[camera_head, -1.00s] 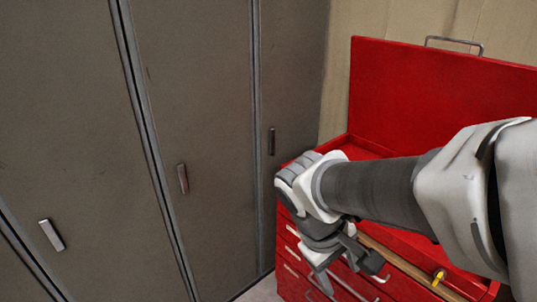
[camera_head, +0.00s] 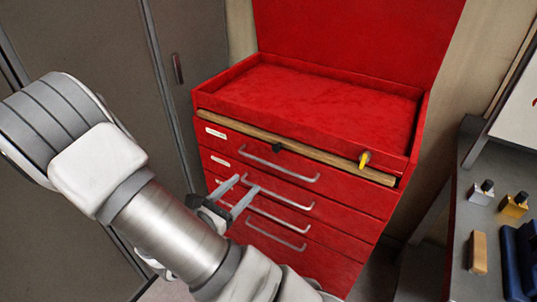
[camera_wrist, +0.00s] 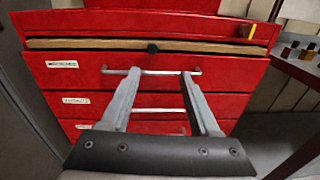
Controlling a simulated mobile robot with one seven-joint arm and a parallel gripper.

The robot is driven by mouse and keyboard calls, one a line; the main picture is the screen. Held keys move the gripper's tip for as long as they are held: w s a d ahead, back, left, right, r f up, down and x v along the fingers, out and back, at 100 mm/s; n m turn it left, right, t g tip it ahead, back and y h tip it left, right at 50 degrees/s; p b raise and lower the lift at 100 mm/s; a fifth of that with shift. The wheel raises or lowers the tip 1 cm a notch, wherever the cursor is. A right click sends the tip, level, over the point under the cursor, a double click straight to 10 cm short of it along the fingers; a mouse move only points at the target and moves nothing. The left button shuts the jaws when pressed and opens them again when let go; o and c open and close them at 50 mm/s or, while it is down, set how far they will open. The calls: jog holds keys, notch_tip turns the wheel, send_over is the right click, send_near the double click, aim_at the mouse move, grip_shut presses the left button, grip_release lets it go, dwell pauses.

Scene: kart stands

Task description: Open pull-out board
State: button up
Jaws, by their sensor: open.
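The pull-out board (camera_head: 320,159) is a thin wooden strip in a slot below the open top tray of the red tool chest (camera_head: 330,250). Its front edge looks about flush with the chest front. My gripper (camera_head: 247,184) is open and empty, in front of the upper drawers and below the board. In the wrist view its fingertips (camera_wrist: 160,72) overlap the top drawer handle; I cannot tell whether they touch it.
Several drawers with metal bar handles (camera_head: 280,166) lie below. Grey lockers (camera_head: 90,40) stand at left. A dark bench (camera_head: 460,235) with small blocks is at right.

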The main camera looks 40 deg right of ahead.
aim_at(275, 149)
jog(key=shift+n+t, duration=0.5)
jog(key=shift+n, duration=0.1)
jog(key=x, duration=0.5)
jog(key=f+x, duration=0.1)
jog(key=x, duration=0.5)
jog(key=b+x, duration=0.1)
jog(key=x, duration=0.5)
jog(key=shift+w+f, duration=0.15)
jog(key=shift+w, duration=0.25)
grip_shut()
